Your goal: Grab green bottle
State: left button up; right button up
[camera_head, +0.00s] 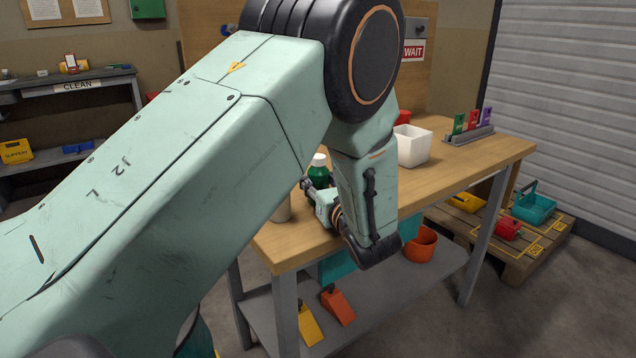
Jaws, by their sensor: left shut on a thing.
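The green bottle (318,174) with a white cap stands on the wooden workbench (465,150), near its front left part. My left arm reaches across the view from the left. My left gripper (310,187) is at the bottle's lower part and is shut on it. The wrist and forearm hide part of the gripper and the bottle's right side. My right gripper is not in view.
A beige container (281,208) stands just left of the bottle. A white square bin (412,147) and a rack of coloured items (470,128) stand farther right on the bench. An orange bucket (421,244) is below. A pallet (520,262) lies at the right.

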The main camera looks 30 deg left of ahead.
aim_at(319, 156)
pick_arm(q)
notch_tip(319, 156, up, 10)
jog(key=p, duration=0.3)
dwell(1.1)
